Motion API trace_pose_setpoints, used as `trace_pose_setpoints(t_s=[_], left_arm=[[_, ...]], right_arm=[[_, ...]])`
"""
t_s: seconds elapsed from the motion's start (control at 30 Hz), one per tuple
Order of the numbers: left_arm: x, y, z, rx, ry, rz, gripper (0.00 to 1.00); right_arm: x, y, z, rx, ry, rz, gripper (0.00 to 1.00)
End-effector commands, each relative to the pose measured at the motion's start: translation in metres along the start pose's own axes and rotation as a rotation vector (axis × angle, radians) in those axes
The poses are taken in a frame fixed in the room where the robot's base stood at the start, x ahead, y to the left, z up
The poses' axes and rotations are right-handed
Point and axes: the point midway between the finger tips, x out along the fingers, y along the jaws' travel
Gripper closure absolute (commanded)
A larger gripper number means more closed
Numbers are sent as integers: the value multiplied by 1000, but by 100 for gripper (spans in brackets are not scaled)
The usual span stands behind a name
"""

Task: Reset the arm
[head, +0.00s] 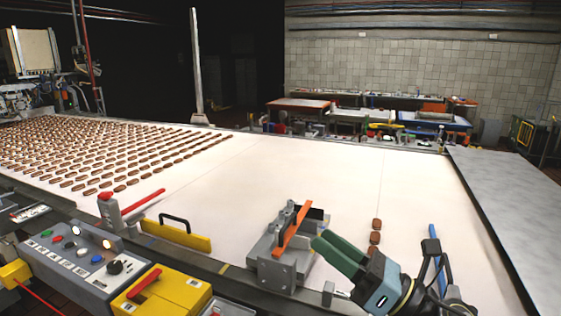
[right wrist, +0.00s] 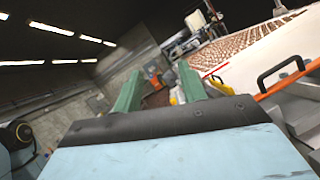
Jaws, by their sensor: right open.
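My right gripper (head: 323,243) is in the lower right part of the head view, with its green fingers pointing up and left. In the right wrist view the two green fingers (right wrist: 158,80) stand apart with nothing between them. The gripper is open and empty. It appears in front of the belt's near edge, just right of a grey metal fixture (head: 268,252) with an orange bar (head: 292,232). My left gripper is not in view.
A white conveyor belt (head: 300,165) carries many rows of brown biscuits (head: 120,150) at left. A short column of biscuits (head: 375,238) lies beyond my right gripper. A control panel (head: 85,250) and yellow box (head: 165,295) stand at front left. The belt's middle is clear.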

Motion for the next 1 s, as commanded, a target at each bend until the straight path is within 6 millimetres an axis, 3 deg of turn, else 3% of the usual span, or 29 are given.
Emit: trace_pose_setpoints(t_s=[0.13, 0.23, 0.33, 0.43, 0.6, 0.8, 0.93, 0.97, 1.0], left_arm=[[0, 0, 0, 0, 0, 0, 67], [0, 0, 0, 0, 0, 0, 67], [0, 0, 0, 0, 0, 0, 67], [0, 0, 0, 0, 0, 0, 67], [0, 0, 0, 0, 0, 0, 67], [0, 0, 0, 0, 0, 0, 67], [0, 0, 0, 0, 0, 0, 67], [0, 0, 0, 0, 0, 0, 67], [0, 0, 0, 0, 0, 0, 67]], right_arm=[[-31, -35, 6, 477, -265, -276, 59], [-66, -62, -5, 793, -442, -472, 59], [-112, -83, -32, 1097, -622, -678, 59], [-163, -91, -70, 1379, -807, -899, 59], [-241, -71, -139, 1743, -1101, -1261, 59], [-301, -22, -193, 1962, -1360, -1601, 59], [-328, 14, -217, 2037, -1503, -1802, 59], [-334, 23, -221, -2029, 1521, 1829, 59], [-342, 35, -227, -1957, 1498, 1816, 59]])
